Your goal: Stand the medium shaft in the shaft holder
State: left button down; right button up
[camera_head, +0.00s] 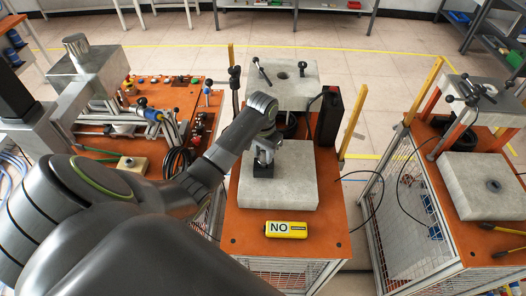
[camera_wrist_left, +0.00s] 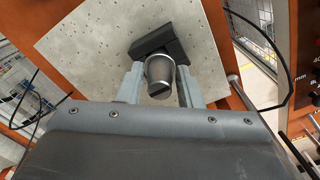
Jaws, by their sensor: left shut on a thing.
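My left gripper (camera_head: 265,148) hangs over the grey slab on the middle orange table. In the left wrist view its two fingers (camera_wrist_left: 160,88) are shut on a metal shaft (camera_wrist_left: 159,70), seen nearly end-on with a dark slot in its near end. A black block (camera_head: 263,171), which looks like the shaft holder, stands on the slab directly below the gripper. It also shows beyond the shaft in the wrist view (camera_wrist_left: 150,48). The shaft's far end is hidden, so I cannot tell whether it is inside the block. My right gripper is not in view.
The grey slab (camera_head: 299,190) has bare room around the block. A yellow device marked "NO" (camera_head: 286,230) lies in front. A raised slab with a hole (camera_head: 300,94) and a black box (camera_head: 329,117) stand behind. Another orange table with a holed slab (camera_head: 475,190) is at right.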

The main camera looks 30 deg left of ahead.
pick_arm(q)
jog(key=shift+f, duration=0.3)
jog(key=c, duration=0.9)
grip_release()
jog(key=shift+s+f, duration=0.1)
